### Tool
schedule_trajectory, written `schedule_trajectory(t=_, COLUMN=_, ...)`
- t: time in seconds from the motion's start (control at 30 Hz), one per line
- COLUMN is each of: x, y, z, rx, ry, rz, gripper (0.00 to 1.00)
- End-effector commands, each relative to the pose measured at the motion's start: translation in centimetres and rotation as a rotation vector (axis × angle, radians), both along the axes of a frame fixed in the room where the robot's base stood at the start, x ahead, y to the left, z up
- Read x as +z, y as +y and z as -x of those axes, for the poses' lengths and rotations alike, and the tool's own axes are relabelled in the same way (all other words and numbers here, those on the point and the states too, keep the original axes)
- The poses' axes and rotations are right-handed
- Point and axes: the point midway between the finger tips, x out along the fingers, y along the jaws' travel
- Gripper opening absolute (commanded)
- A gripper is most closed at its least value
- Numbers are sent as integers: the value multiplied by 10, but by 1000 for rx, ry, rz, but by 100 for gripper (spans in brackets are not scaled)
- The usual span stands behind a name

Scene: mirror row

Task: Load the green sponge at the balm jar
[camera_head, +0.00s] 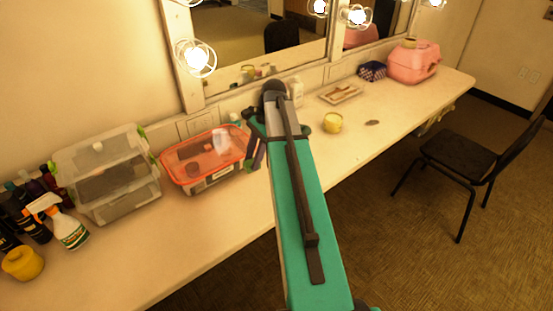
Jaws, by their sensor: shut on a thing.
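My gripper (255,158) is beside the right end of the orange-lidded bin, partly hidden behind my teal arm. It is shut on a small green thing (249,167), which looks like the green sponge; only a little of it shows at the fingertips. A round yellow jar (333,123), which may be the balm jar, stands on the counter to the right of my arm. A second, larger yellow jar (22,263) stands at the far left. I cannot tell by label which is the balm jar.
The counter (390,105) holds the orange-lidded bin (205,158), a clear bin (105,170), a spray bottle (70,230) with dark bottles, a white bottle (297,92), a small tray (341,93) and a pink case (413,62). A black chair (475,157) stands at right.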

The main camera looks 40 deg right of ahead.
Motion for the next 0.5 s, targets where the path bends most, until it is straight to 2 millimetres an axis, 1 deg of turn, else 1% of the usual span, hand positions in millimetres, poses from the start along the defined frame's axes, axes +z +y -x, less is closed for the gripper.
schedule_trajectory(t=0.03, x=2, y=14, z=-9, rx=47, ry=0, rz=-1, gripper=12)
schedule_trajectory(t=0.2, x=9, y=58, z=-29, rx=191, ry=2, rz=-4, gripper=12)
schedule_trajectory(t=0.37, x=16, y=101, z=-44, rx=324, ry=3, rz=-8, gripper=12)
schedule_trajectory(t=0.5, x=22, y=139, z=-55, rx=443, ry=4, rz=-14, gripper=12)
